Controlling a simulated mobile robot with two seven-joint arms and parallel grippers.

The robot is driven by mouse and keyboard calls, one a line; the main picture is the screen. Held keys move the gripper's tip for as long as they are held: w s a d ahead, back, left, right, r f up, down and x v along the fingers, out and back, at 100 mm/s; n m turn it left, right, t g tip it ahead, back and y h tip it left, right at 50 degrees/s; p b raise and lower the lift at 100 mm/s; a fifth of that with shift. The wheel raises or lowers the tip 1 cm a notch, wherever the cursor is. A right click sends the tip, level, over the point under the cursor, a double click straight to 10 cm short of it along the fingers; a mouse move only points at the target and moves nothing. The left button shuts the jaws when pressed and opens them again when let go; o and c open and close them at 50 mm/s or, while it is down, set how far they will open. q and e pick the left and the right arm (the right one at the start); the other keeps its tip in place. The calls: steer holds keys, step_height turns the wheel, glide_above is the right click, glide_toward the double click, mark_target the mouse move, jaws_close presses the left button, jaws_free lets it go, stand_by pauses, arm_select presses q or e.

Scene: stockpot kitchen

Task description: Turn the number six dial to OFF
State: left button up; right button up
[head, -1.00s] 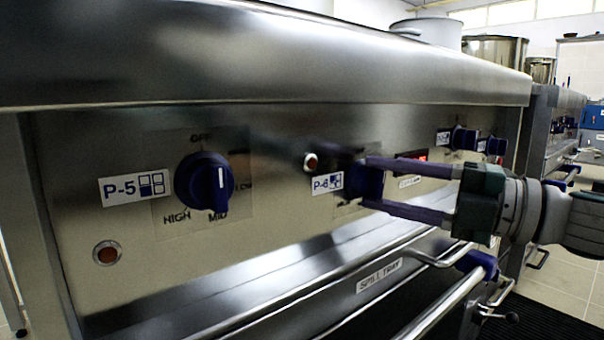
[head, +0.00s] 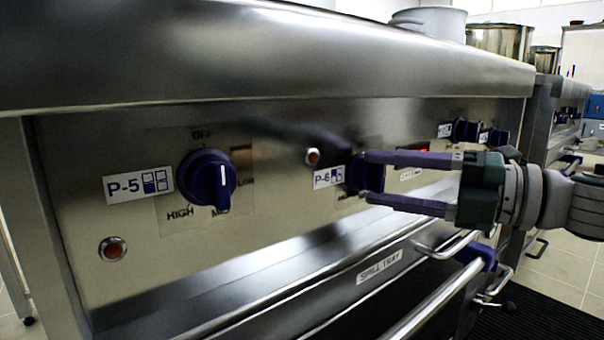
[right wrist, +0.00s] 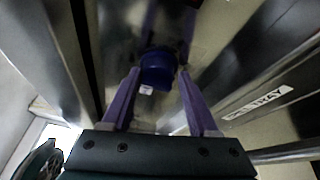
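The number six dial (head: 360,175) is a dark blue knob on the steel front panel, just right of the P-6 label (head: 328,178). My right gripper (head: 373,177) reaches in from the right, with its two purple fingers one above the other at the dial. In the right wrist view the dial (right wrist: 157,68) sits between the fingertips, which stand apart with a narrow gap at each side. Contact is not clear. The dial's pointer and its setting marks are mostly hidden by the fingers. My left gripper is not in view.
The P-5 dial (head: 207,180) is on the panel at the left, with OFF, HIGH and MID marks. More blue dials (head: 466,131) are farther right. A steel ledge (head: 260,55) overhangs the panel. The spill tray front (head: 379,267) and a rail handle (head: 440,300) lie below.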

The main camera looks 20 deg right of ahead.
steer(key=shift+o, duration=1.4)
steer(key=p+v, duration=0.3)
steer(key=v, duration=0.7)
steer(key=shift+r, duration=0.1)
